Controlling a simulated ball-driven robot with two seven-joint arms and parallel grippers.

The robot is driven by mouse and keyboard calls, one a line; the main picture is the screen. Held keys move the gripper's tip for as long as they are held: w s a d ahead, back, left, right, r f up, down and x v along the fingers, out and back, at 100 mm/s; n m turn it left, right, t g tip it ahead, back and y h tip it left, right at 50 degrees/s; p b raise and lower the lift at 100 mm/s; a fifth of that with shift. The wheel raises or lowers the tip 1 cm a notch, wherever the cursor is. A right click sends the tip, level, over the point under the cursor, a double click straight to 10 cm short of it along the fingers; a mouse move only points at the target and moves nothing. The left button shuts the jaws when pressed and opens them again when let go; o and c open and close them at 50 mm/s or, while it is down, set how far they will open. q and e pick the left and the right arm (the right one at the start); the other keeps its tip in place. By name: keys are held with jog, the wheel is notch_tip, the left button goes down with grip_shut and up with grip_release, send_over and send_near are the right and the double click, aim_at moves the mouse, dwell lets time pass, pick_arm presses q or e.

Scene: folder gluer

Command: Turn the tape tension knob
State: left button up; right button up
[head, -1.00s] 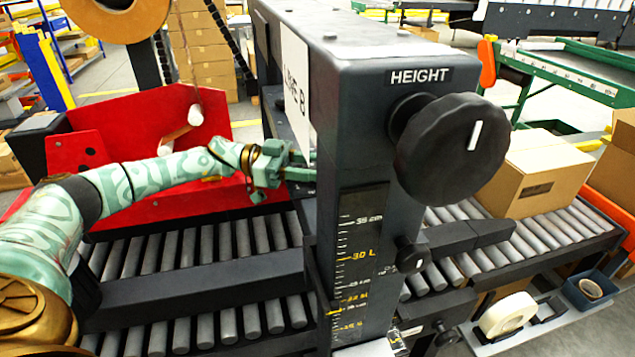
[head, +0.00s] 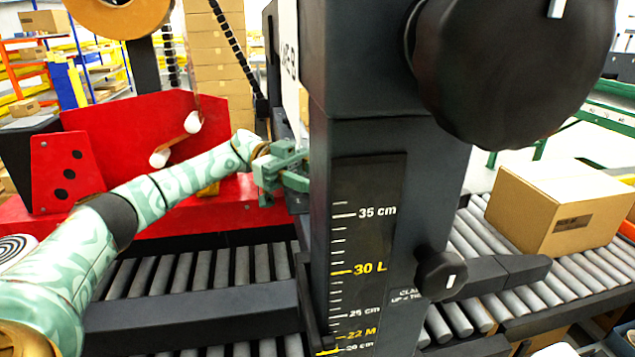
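My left gripper (head: 292,170) is at the left side of the dark column (head: 390,150), its two fingers pointing right. Its fingertips are at the column's edge, partly hidden, so I cannot tell what they touch or whether they are closed. No knob labelled as tape tension is visible. A large black knob (head: 515,65) with a white mark is on the column's upper front. A small black knob (head: 442,275) with a white mark is lower on the column. A tape roll (head: 122,18) hangs at the top left. My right gripper is not in view.
A red machine housing (head: 150,130) with white rollers (head: 192,122) stands behind my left arm. A roller conveyor (head: 240,265) runs below, with a dark rail (head: 190,305) across it. A carton (head: 560,205) sits on the rollers at right. The column blocks movement to the right.

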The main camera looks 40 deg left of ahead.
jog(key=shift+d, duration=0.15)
pick_arm(q)
jog(key=o, duration=0.9)
jog(key=shift+d, duration=0.1)
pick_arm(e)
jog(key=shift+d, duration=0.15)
pick_arm(q)
jog(key=shift+r, duration=0.1)
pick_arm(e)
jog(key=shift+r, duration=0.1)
